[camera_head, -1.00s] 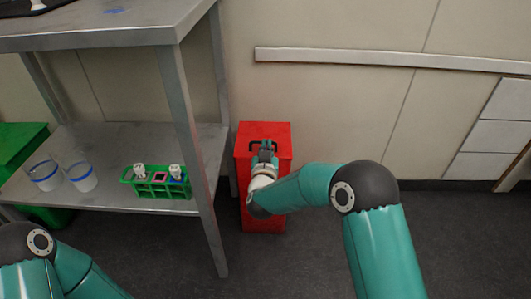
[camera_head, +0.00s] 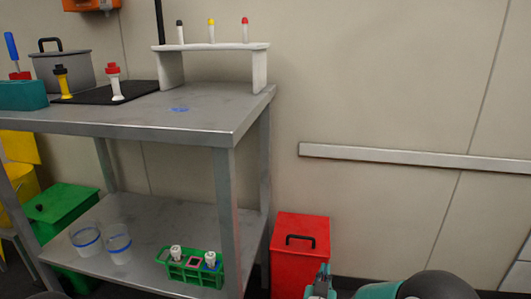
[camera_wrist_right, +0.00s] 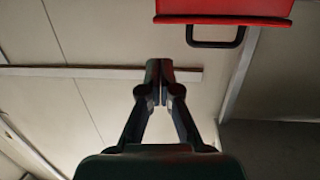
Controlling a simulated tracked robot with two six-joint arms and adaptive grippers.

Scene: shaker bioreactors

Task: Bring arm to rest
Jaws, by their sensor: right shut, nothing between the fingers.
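My right gripper (camera_head: 322,281) shows at the bottom of the head view, in front of the lower part of a red box (camera_head: 301,229). In the right wrist view its fingers (camera_wrist_right: 159,92) are closed together with nothing between them. The red box (camera_wrist_right: 224,9) with its black handle (camera_wrist_right: 215,42) shows at the top of that view, apart from the fingertips. Part of my right arm (camera_head: 435,286) shows at the bottom right of the head view. My left gripper is not in view.
A metal table (camera_head: 215,112) carries a white rack (camera_head: 258,57), a grey pot (camera_head: 64,72) and pipettes. Its lower shelf (camera_head: 160,215) holds two beakers (camera_head: 88,243) and a green tube rack (camera_head: 190,270). A wall rail (camera_head: 400,156) runs right; green bin (camera_head: 62,204) left.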

